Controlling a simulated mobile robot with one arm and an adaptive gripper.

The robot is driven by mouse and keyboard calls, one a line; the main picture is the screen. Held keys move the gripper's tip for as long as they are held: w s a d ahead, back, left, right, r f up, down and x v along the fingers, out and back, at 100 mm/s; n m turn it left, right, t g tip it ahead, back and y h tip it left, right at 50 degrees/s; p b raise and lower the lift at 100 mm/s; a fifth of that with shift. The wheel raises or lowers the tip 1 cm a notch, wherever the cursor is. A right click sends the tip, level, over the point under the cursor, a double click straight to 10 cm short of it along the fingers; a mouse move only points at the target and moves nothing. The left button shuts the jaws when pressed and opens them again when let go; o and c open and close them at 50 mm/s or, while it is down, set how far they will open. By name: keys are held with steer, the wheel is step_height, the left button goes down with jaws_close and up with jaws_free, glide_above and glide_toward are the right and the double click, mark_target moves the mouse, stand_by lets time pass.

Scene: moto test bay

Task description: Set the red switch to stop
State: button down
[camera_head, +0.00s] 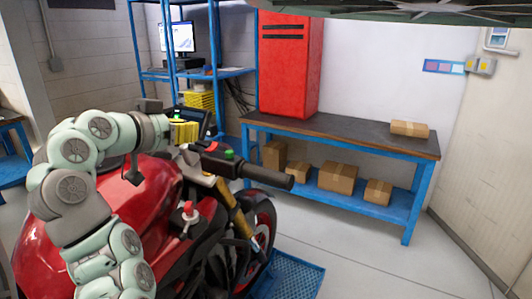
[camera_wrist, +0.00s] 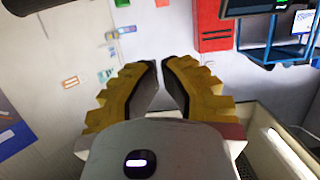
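A small red switch piece (camera_head: 211,147) shows on the handlebar control housing of the red motorcycle (camera_head: 140,200), beside a green button (camera_head: 229,155). Its setting is too small to read. My gripper (camera_head: 186,131) is above and to the left of that housing, apart from it in the picture. In the wrist view, its yellow fingers (camera_wrist: 160,66) converge almost to touching at the tips, with nothing held between them. The switch is not visible in the wrist view.
The black handlebar grip (camera_head: 270,176) extends right. A red-topped fitting (camera_head: 188,208) stands on the motorcycle nearer the camera. A blue workbench (camera_head: 345,136) with several cardboard boxes and a red cabinet (camera_head: 290,65) stand behind. Floor at right is clear.

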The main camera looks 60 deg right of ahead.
steer(key=p, duration=0.4)
glide_above(215, 155)
steer(key=a, duration=0.2)
steer(key=f, duration=0.1)
steer(key=shift+s+d+f+p, duration=0.1)
steer(key=shift+d+f+p, duration=0.1)
steer(key=shift+f+p, duration=0.3)
steer(key=shift+d+f+p, duration=0.2)
steer(key=shift+f+p, duration=0.15)
steer(key=shift+f, duration=0.2)
steer(key=shift+d+f+p, duration=0.2)
steer(key=shift+f+p, duration=0.05)
steer(key=shift+f, duration=0.2)
steer(key=shift+d+f+p, duration=0.2)
steer(key=shift+f, duration=0.25)
steer(key=shift+d, duration=0.1)
steer(key=shift+f+y+b, duration=0.1)
steer(key=shift+y+b, duration=0.2)
steer(key=shift+b, duration=0.05)
